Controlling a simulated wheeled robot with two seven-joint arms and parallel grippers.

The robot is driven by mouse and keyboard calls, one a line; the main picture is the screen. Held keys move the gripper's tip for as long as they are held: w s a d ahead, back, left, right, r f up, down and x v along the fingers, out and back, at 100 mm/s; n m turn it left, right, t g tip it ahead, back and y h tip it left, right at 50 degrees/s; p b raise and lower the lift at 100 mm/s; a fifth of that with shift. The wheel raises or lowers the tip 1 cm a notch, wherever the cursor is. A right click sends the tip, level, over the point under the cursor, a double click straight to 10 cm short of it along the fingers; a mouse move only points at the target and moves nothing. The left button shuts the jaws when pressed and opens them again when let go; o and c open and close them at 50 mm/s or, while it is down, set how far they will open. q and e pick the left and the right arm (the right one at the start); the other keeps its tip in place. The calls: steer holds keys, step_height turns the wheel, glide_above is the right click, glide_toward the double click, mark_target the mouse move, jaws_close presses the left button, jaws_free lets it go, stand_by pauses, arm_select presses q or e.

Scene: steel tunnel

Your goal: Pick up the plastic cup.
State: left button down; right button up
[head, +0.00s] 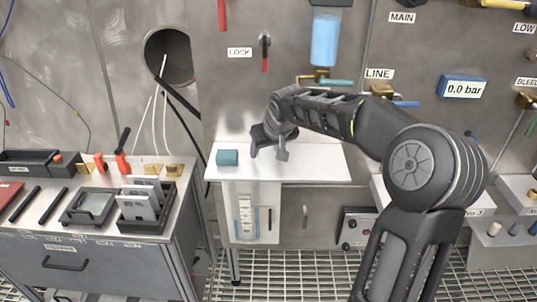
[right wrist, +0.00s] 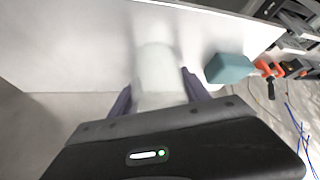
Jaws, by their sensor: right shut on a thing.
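A whitish, translucent plastic cup (right wrist: 158,68) shows in the right wrist view, between the two dark purple fingers of my right gripper (right wrist: 157,86). The gripper is shut on the cup, one finger on each side. In the head view my right gripper (head: 268,149) is low over the white table (head: 315,163), and I cannot make out the cup there. Whether the cup touches the table is not clear. My left gripper is not in view.
A teal block (head: 227,157) sits on the table just left of the gripper. A steel cabinet (head: 120,265) with black trays and tools stands at left. The wall behind carries valves, labels and a 0.0 bar gauge (head: 463,88). The table's right part is clear.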

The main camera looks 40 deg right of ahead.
steer(key=shift+r, duration=0.15)
steer(key=shift+s+a+r, duration=0.1)
steer(key=shift+s+r, duration=0.05)
steer(key=shift+r, duration=0.1)
step_height(320, 180, up, 6)
steer(key=s+a+b, duration=0.4)
steer(key=s+a, duration=0.8)
steer(key=s, duration=0.3)
steer(key=shift+s+b, duration=0.35)
steer(key=shift+r, duration=0.1)
